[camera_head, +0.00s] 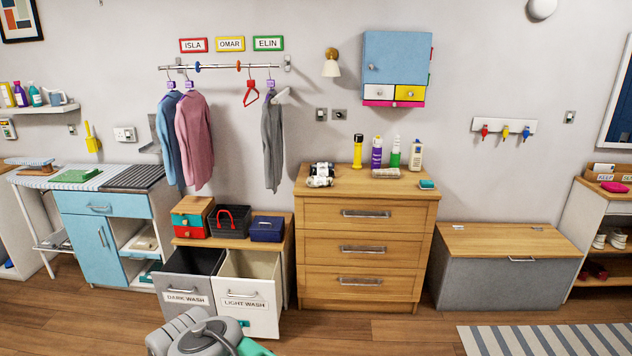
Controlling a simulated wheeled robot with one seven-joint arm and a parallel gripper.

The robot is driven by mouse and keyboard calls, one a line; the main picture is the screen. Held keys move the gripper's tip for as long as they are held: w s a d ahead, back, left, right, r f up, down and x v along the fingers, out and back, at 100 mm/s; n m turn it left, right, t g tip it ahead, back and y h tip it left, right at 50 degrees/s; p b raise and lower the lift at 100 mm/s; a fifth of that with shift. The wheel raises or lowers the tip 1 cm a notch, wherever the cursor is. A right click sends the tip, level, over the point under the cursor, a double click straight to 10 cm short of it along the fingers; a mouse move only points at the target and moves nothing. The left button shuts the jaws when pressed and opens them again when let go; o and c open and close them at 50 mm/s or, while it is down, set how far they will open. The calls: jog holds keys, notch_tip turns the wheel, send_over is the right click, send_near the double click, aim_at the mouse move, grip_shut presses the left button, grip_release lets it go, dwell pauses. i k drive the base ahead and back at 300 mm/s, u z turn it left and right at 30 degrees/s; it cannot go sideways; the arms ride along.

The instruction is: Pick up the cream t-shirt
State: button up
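I cannot pick out a cream t-shirt for certain. A pale cream folded item (144,243) lies in the upper open shelf of the light blue cabinet at the left; it is small, and I cannot tell if it is the t-shirt. A small beige folded cloth (385,174) lies on top of the wooden chest of drawers. Grey parts of my arm show at the bottom edge, in front of the wash bins. No gripper fingers can be made out. A green shape (253,348) beside the arm is mostly cut off.
The dark wash bin (184,298) and light wash bin (247,306) are pulled out and open below a wooden top. The chest of drawers (365,242) stands right of them, then a grey bench (508,275). Garments hang on a wall rail (222,67).

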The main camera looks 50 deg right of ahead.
aim_at(315, 180)
jog(key=z, duration=1.8)
jog(key=i, duration=3.15)
jog(key=u, duration=1.75)
